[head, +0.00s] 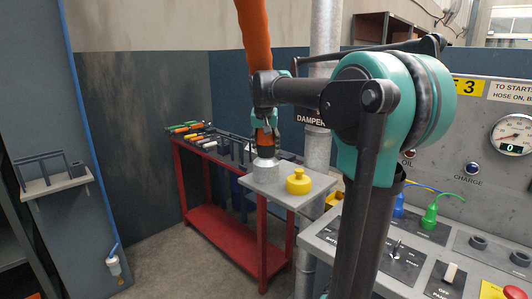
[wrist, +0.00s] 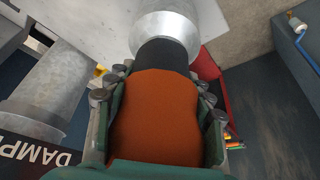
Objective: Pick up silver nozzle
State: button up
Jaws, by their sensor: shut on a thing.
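The silver nozzle (head: 265,172) is a metal cone with a black collar on the end of a thick orange hose (head: 255,35). It points down in front of the small grey tabletop; I cannot tell if it touches it. In the wrist view the silver nozzle (wrist: 166,38) shows at the top, past the black collar, with the orange hose (wrist: 156,120) below it. My gripper (head: 267,132) is shut on the orange hose just above the collar. In the wrist view its teal fingers (wrist: 157,105) press along both sides of the hose.
A yellow cap (head: 298,182) sits on the grey tabletop (head: 284,198), right of the nozzle. A red cart (head: 225,225) with several tools is behind. A grey vertical pipe (head: 325,40) and a control panel (head: 440,245) stand to the right. The floor at left is clear.

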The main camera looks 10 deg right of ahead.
notch_tip(320, 180, up, 20)
dwell(0.6)
